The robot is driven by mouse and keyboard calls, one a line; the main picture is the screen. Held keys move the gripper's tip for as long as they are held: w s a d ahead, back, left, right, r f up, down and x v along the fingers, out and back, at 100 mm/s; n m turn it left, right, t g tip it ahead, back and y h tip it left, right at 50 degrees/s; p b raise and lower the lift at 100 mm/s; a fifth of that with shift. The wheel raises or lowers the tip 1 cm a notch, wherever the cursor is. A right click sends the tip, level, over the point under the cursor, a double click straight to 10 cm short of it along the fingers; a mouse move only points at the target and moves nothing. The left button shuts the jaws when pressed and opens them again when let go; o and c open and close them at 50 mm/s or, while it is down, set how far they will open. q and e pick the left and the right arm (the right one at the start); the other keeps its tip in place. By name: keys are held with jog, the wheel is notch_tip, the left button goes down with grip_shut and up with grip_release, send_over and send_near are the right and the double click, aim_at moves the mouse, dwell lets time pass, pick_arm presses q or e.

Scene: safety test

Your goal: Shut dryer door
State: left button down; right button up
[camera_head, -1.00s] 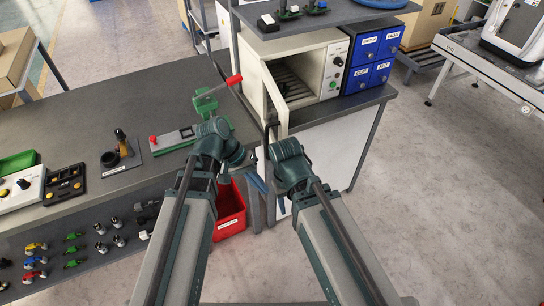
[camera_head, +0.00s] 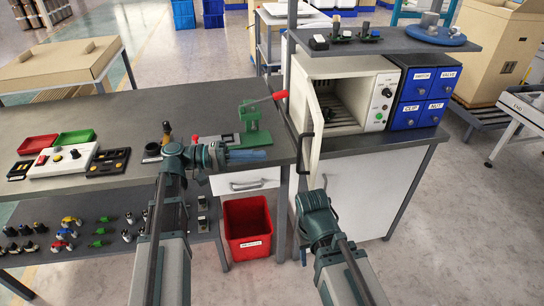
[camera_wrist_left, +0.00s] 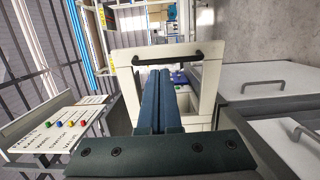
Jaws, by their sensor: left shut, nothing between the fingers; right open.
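The dryer is a white box oven (camera_head: 378,72) on the right-hand bench, with its rack visible inside. Its white door (camera_head: 308,108) stands open on the left side, swung out towards me, with a dark bar handle. The door also shows in the left wrist view (camera_wrist_left: 123,65), with the handle along its top. My left gripper (camera_head: 264,155) is shut and empty, pointing right at the door from its left; in the left wrist view its fingers (camera_wrist_left: 155,75) overlap the door, and I cannot tell if they touch. My right gripper (camera_head: 303,254) is open, low in front of the bench, pointing down.
A green press (camera_head: 254,125) with a red-tipped lever stands just left of the door. Blue labelled drawers (camera_head: 424,95) stand right of the dryer, and a shelf (camera_head: 385,40) hangs above it. A red bin (camera_head: 247,230) sits on the floor below.

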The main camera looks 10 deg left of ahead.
aim_at(313, 155)
pick_arm(q)
jog(key=d, duration=0.4)
jog(key=w+d, duration=0.1)
jog(key=d, duration=0.7)
jog(key=shift+w+d, duration=0.2)
jog(key=shift+w, duration=0.15)
